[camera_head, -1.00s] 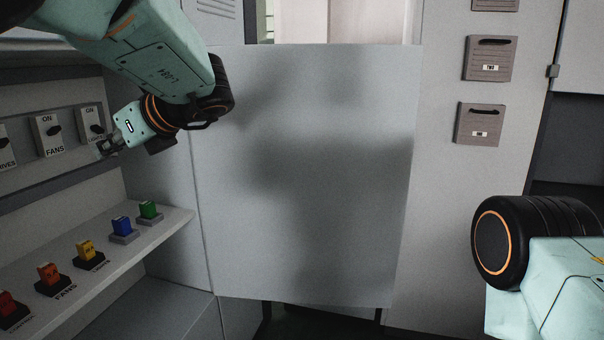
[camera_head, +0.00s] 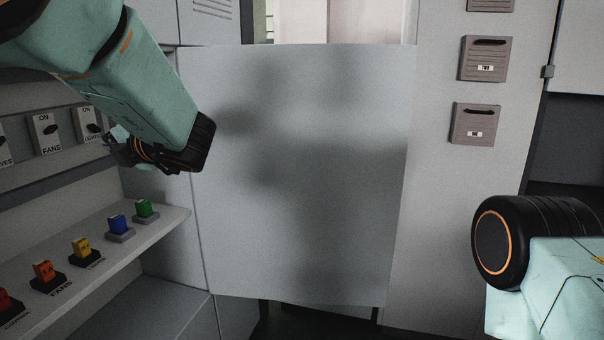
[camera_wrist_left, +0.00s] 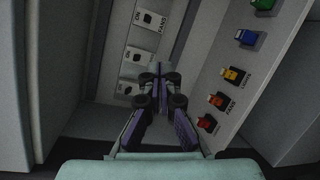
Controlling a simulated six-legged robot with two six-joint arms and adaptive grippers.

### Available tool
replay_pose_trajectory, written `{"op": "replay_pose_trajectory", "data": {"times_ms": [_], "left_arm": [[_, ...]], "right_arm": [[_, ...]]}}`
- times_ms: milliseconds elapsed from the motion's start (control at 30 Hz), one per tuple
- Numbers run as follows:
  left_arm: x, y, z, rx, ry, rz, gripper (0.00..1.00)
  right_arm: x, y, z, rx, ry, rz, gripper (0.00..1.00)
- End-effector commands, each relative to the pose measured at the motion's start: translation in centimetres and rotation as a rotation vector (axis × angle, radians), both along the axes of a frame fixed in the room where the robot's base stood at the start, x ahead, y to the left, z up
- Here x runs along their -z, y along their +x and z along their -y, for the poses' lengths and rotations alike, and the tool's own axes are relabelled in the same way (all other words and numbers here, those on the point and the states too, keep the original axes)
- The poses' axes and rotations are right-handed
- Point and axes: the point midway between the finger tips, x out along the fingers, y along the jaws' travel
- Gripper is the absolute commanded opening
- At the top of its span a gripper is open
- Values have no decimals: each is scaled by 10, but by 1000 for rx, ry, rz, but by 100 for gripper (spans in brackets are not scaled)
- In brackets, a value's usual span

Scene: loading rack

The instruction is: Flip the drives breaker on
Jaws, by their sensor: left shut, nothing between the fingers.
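The drives breaker (camera_head: 5,148) is cut off by the left edge of the head view; only the end of its label shows and its lever position cannot be told. The fans breaker (camera_head: 46,134) and lights breaker (camera_head: 88,127) stand to its right on the same panel. My right gripper is out of view.
A shelf (camera_head: 165,222) below the panel carries several coloured blocks: red, orange (camera_head: 44,271), yellow (camera_head: 81,248), blue (camera_head: 118,226) and green (camera_head: 144,208). A large grey board (camera_head: 300,200) stands to the right. Wall boxes (camera_head: 484,60) hang further right.

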Motion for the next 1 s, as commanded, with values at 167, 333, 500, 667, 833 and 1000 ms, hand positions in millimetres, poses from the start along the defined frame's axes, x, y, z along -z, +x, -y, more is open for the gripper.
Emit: {"op": "replay_pose_trajectory", "data": {"times_ms": [167,333,500,667,833,1000], "left_arm": [[80,9,6,264,355,-491,0],[183,-3,23,566,668,-935,0],[284,-44,43,889,909,-1270,0],[368,-103,62,1204,1070,-1486,0],[441,-184,82,1555,1172,-1623,0],[496,-280,100,1901,1163,-1676,0]], "right_arm": [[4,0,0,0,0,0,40],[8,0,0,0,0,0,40],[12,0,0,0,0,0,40],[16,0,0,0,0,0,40],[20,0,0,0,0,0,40],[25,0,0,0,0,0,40]]}}
